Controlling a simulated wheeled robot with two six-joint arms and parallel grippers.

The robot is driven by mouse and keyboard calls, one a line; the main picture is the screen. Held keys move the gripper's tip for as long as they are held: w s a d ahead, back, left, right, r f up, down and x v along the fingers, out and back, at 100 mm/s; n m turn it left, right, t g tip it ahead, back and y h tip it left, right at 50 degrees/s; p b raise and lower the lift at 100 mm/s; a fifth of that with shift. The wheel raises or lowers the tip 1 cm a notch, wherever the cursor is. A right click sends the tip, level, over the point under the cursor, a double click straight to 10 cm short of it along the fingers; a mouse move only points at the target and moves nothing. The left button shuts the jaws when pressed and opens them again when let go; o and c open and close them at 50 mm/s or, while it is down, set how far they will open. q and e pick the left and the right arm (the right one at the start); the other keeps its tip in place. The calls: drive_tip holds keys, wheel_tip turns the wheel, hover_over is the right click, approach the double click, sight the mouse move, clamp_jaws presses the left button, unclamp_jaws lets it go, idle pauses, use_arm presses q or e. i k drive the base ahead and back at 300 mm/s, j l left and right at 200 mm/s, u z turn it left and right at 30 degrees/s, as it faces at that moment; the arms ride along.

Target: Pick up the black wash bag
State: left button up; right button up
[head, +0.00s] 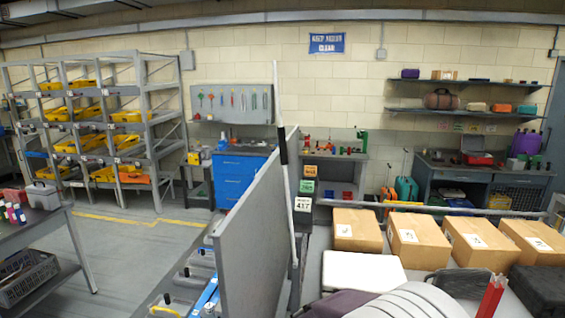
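No object can be identified for certain as the black wash bag. A black, soft-edged item (541,289) lies at the bottom right, cut by the frame edge; I cannot tell if it is a wash bag. A dark grey item (462,283) with a rounded rim lies left of it, partly hidden by a pale ribbed item (415,301). Neither of my grippers shows in the head view.
A grey upright panel (250,215) divides the middle. Right of it, several cardboard boxes (357,231) stand in a row behind a white case (362,270). Left of it runs a line of grey items with handles (182,277). Open floor (130,245) lies further left.

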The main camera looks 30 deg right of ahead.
sight(468, 282)
drive_tip(key=z, duration=2.35)
